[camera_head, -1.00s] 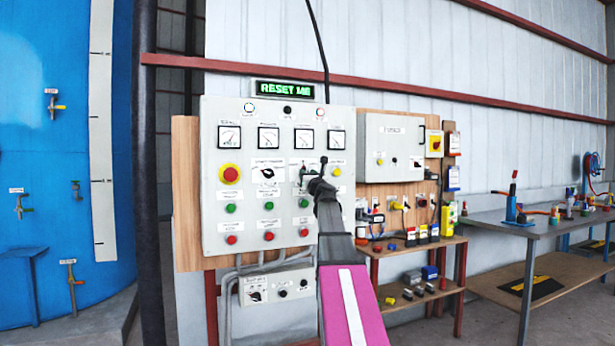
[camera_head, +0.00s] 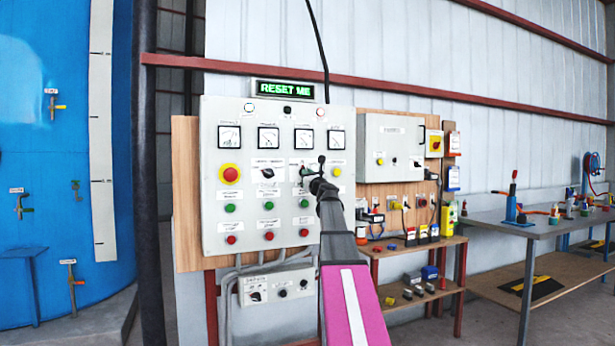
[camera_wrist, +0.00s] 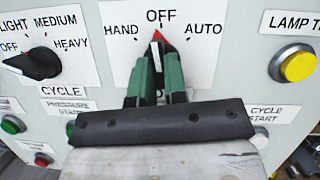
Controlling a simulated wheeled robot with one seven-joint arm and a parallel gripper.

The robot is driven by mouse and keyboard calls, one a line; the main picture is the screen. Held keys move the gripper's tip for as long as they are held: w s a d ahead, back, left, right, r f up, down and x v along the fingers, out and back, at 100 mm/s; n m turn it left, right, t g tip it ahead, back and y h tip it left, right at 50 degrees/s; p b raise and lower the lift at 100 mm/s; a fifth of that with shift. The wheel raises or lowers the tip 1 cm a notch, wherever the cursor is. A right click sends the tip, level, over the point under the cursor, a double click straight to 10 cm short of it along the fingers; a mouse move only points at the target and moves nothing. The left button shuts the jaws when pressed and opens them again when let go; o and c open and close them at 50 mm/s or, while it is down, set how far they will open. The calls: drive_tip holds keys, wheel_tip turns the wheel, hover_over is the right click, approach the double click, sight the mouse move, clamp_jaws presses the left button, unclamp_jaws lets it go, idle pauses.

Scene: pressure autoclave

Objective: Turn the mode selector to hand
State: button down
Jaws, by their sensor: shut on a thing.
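The mode selector (camera_wrist: 157,38) sits under a label reading HAND, OFF and AUTO in the wrist view. Its red tip points up at about OFF, with HAND on the left and AUTO on the right. My gripper (camera_wrist: 159,65) has its two green fingers on either side of the selector knob and is shut on it. The fingers cover most of the knob. In the head view my gripper (camera_head: 305,172) is at the panel's right half, and the selector is hidden behind it.
The grey control panel (camera_head: 210,185) carries gauges, a red emergency button (camera_head: 230,174), and green and red buttons. A black cycle knob (camera_wrist: 35,64) is left of my gripper, and a yellow lamp-test button (camera_wrist: 299,67) is right. A display (camera_head: 283,88) reads RESET ME.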

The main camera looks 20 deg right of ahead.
drive_tip(key=shift+d+n+g+y, duration=0.1)
drive_tip(key=shift+n+g+y, duration=0.5)
drive_tip(key=shift+n, duration=1.25)
drive_tip(key=shift+n+g+y, duration=0.25)
drive_tip(key=shift+n+y, duration=0.6)
drive_tip(key=shift+n, duration=1.05)
drive_tip(key=shift+d+n+g+y, duration=0.1)
drive_tip(key=shift+n+g+y, duration=0.5)
drive_tip(key=shift+n, duration=1.25)
drive_tip(key=shift+y, duration=0.35)
drive_tip(key=c, duration=1.2)
unclamp_jaws()
drive_tip(key=shift+o, duration=0.2)
drive_tip(key=v, duration=1)
drive_tip(key=shift+s, duration=0.4)
drive_tip(key=shift+f, duration=0.15)
